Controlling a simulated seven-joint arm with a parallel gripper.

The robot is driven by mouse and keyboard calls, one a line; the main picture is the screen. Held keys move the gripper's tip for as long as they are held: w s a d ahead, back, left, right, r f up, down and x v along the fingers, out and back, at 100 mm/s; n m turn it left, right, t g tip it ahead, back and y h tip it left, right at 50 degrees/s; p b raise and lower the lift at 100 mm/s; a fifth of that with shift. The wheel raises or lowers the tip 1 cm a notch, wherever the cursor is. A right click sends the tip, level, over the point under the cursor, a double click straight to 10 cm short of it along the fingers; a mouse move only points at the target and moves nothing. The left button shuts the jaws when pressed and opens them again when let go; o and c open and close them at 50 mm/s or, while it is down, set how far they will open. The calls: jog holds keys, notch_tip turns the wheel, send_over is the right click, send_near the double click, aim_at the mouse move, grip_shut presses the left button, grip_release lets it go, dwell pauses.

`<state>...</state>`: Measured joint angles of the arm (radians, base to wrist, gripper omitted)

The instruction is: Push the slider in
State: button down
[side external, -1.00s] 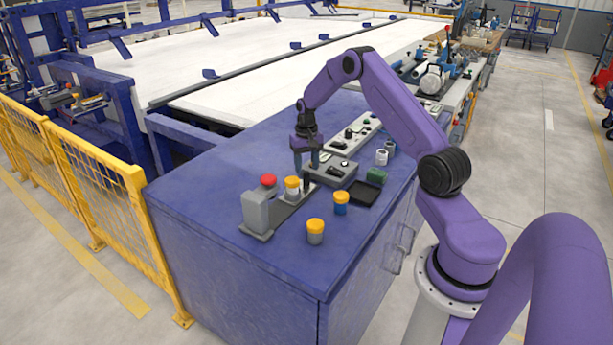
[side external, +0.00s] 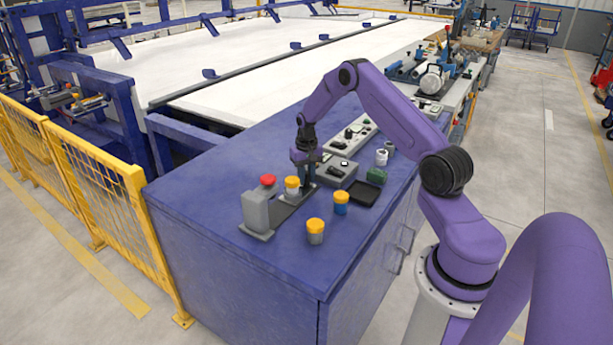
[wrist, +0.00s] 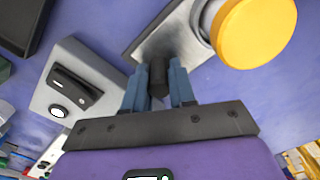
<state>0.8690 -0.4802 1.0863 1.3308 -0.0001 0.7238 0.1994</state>
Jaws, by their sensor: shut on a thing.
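The slider is a small dark upright post (wrist: 158,76) at the near end of a grey metal base plate (wrist: 170,38). My gripper (wrist: 158,82) is over it with blue-grey fingers on both sides, shut on the post. In the side view my gripper (side external: 308,182) points down at the right end of the base (side external: 282,209).
A blue pipe piece with a yellow cap (side external: 341,203) and a grey one (side external: 315,231) stand on the blue table (side external: 220,185) in front. The table's front left is clear.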

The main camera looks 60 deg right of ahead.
aim_at(293, 179)
jog(key=a, duration=0.7)
jog(key=shift+a, duration=0.35)
jog(key=c, duration=0.9)
grip_release()
jog(key=shift+r, duration=0.15)
notch_tip(293, 179, up, 17)
jog(key=shift+r, duration=0.1)
